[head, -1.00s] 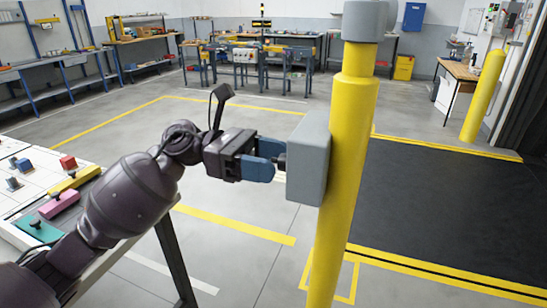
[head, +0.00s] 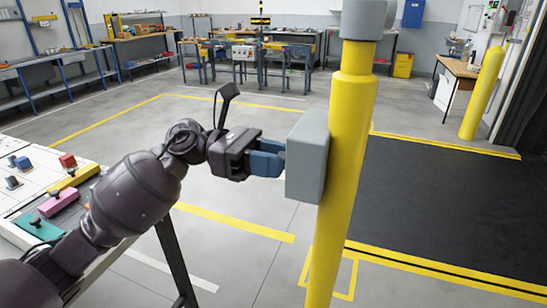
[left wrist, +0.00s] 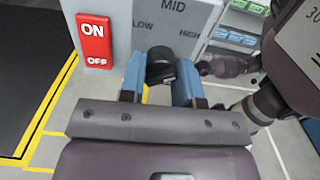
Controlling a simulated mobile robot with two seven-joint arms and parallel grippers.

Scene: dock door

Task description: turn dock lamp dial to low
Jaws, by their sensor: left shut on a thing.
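The dock lamp box (head: 307,160) is a grey box on a yellow post. In the left wrist view its labelled face (left wrist: 202,18) reads LOW at left, MID at top and HIGH at right. The black dial (left wrist: 160,66) sits below these words; I cannot tell where its pointer stands. My left gripper (head: 270,160) reaches the box from the left. Its blue fingers (left wrist: 160,78) stand on either side of the dial and are shut on it. In the head view the fingers hide the dial. My right gripper is not in view.
A red ON/OFF switch (left wrist: 94,40) is on the box, left of the dial. The yellow post (head: 345,190) stands right behind the box. A white table (head: 20,205) with coloured blocks and knobs is at the left. The floor behind the arm is clear.

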